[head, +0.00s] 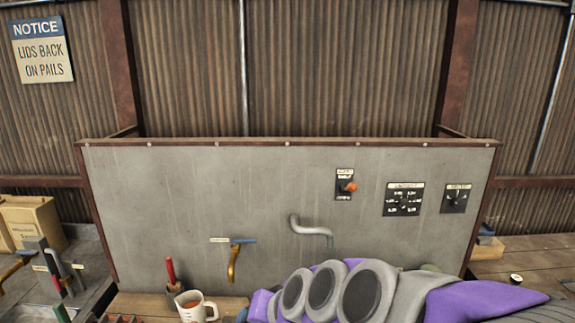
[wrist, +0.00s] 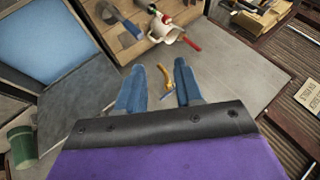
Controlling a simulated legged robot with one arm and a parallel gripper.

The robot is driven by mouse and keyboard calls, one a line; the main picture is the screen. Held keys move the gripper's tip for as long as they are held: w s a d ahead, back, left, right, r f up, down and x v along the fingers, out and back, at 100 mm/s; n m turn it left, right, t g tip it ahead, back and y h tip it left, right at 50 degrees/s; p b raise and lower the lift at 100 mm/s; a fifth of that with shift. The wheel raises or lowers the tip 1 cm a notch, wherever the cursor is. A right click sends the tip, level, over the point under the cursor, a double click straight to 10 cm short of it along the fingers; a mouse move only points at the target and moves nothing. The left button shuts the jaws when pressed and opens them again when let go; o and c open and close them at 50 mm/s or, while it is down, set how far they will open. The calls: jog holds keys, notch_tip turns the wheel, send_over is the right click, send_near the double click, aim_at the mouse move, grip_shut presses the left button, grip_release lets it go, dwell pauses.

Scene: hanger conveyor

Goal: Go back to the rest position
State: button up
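My gripper (wrist: 158,68) shows in the wrist view with its two blue fingers apart. A brass lever with a blue handle (wrist: 164,82) appears in the gap between them. I cannot tell how far it is from the fingers, and no contact is clear. In the head view the same lever (head: 233,262) hangs on the lower part of the grey panel (head: 160,200). My purple and grey arm crosses the lower right of the head view, and my fingers are not visible there.
A white measuring cup (head: 196,306) and a red-handled tool (head: 172,273) stand below the panel. A bent grey pipe handle (head: 311,230), an orange-tipped switch (head: 347,187) and dials (head: 403,199) are on the panel. Cardboard boxes (head: 32,220) stand at left. A green cup (wrist: 22,146) shows in the wrist view.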

jog(key=s+d+f+g+h+b, duration=0.1)
jog(key=s+d+f+g+h, duration=0.1)
jog(key=s+d+f, duration=0.2)
jog(key=s+d+f+g+h+b, duration=0.2)
jog(key=s+d+f, duration=0.2)
jog(key=s+d, duration=0.5)
jog(key=s+d+f+n+g+h+b, duration=0.1)
jog(key=s+d+f, duration=0.4)
jog(key=s, duration=0.7)
jog(key=shift+d+g+h+b, duration=0.3)
jog(key=shift+d+g+h, duration=0.4)
jog(key=shift+d+g, duration=0.35)
